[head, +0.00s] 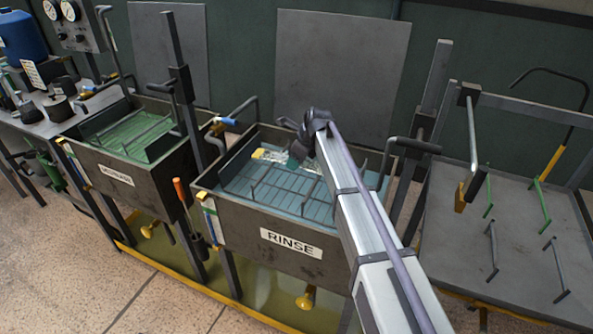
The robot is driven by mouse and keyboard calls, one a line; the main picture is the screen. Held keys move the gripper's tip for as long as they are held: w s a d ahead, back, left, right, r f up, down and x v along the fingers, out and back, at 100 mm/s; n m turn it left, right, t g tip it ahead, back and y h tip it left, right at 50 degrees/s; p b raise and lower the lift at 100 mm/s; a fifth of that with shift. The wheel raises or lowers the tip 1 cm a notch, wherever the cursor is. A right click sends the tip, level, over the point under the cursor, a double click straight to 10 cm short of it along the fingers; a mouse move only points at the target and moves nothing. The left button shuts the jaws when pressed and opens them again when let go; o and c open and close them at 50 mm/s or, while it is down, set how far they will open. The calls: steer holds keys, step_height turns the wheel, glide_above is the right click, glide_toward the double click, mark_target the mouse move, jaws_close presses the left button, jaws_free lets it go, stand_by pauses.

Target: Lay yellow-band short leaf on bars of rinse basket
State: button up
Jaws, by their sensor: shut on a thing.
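The yellow-band short leaf (272,156) is a pale strip with a yellow mark near its left end, over the back part of the rinse basket. My gripper (297,160) is over the basket and shut on the leaf. The arm and gripper hide part of the leaf. The rinse basket (265,190) has thin grey bars and sits in the dark tank labelled RINSE, above blue-green liquid. I cannot tell whether the leaf touches the bars or hangs just above them.
A second tank (125,180) with green liquid and a basket stands at the left. At the right is a grey table (515,250) with upright bars and hooks. My arm crosses the right side of the rinse tank. Upright posts stand beside both tanks.

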steer(key=shift+f+b, duration=0.65)
steer(key=shift+f, duration=0.8)
steer(key=o, duration=1.2)
steer(key=shift+r, duration=0.1)
steer(key=shift+r+p, duration=0.35)
steer(key=shift+p, duration=0.05)
steer(key=p+v, duration=1.1)
steer(key=v, duration=0.1)
steer(key=shift+r, duration=0.1)
